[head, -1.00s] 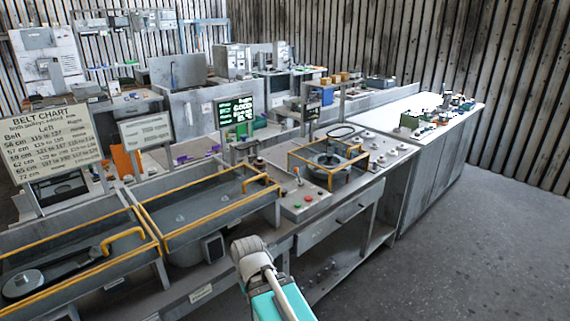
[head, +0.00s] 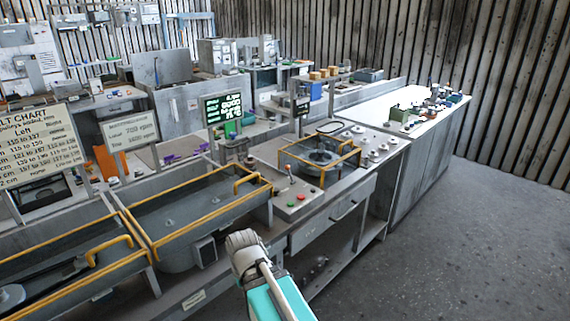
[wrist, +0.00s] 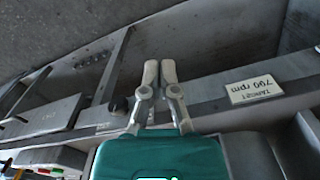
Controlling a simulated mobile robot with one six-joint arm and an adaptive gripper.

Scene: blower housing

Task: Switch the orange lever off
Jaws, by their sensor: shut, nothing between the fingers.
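A small upright lever (head: 290,173) stands on the control panel (head: 294,205) at the middle of the bench in the head view; it is too small to tell its colour or setting surely. The panel also bears red and green buttons (head: 297,198). My gripper (wrist: 159,64) shows in the wrist view, with its two fingers together and nothing between them. It is over the bench's front edge and the floor, apart from the lever. In the head view my arm hides the gripper's fingertips. Part of a panel with coloured buttons (wrist: 42,169) shows at the wrist view's lower left.
Yellow-railed troughs (head: 190,215) lie left of the panel, and a yellow-railed round unit (head: 320,160) lies right of it. A green-lettered screen (head: 223,108) stands behind. A "700 rpm" label (wrist: 253,90) is on the bench front. Open floor (head: 450,250) lies right.

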